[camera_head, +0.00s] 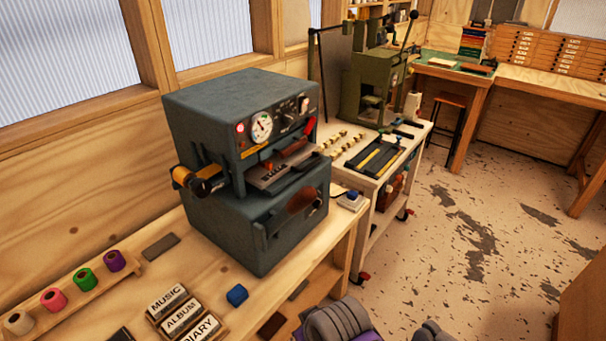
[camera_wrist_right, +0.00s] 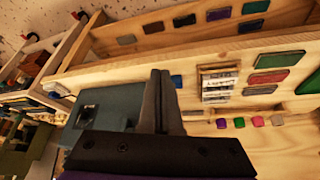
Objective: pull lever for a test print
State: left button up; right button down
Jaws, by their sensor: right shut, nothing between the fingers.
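In the right wrist view the machine (camera_wrist_right: 105,108) lies left of my right gripper (camera_wrist_right: 160,75), whose dark fingers are together and empty. I cannot tell from this view how far the gripper is from the machine. My left gripper is in neither view.
Foil rolls in white, pink, green and purple (camera_head: 115,260) stand on a rack at left. Blocks reading MUSIC, ALBUM and DIARY (camera_head: 182,318) and a blue cube (camera_head: 237,295) lie on the bench. A green lever press (camera_head: 375,80) stands on a cart behind.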

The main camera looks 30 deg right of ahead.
jog(key=w+d+r+n, duration=0.1)
jog(key=w+r, duration=0.4)
jog(key=r, duration=0.3)
jog(key=w+d+r+n+g+p, duration=0.1)
jog(key=w+d+r, duration=0.1)
jog(key=w+r, duration=0.45)
jog(key=w+d+r+n, duration=0.1)
jog(key=w+r, duration=0.2)
jog(key=r, duration=0.7)
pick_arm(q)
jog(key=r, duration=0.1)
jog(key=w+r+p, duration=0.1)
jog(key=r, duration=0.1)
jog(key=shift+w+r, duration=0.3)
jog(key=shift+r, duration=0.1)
pick_arm(e)
notch_tip(320, 180, up, 13)
jog(key=n+g, duration=0.1)
jog(key=n, duration=0.1)
send_over(303, 190)
jog(key=a, duration=0.1)
jog(key=shift+s+a+r, duration=0.1)
jog(key=shift+s+r, duration=0.1)
jog(key=shift+s, duration=0.1)
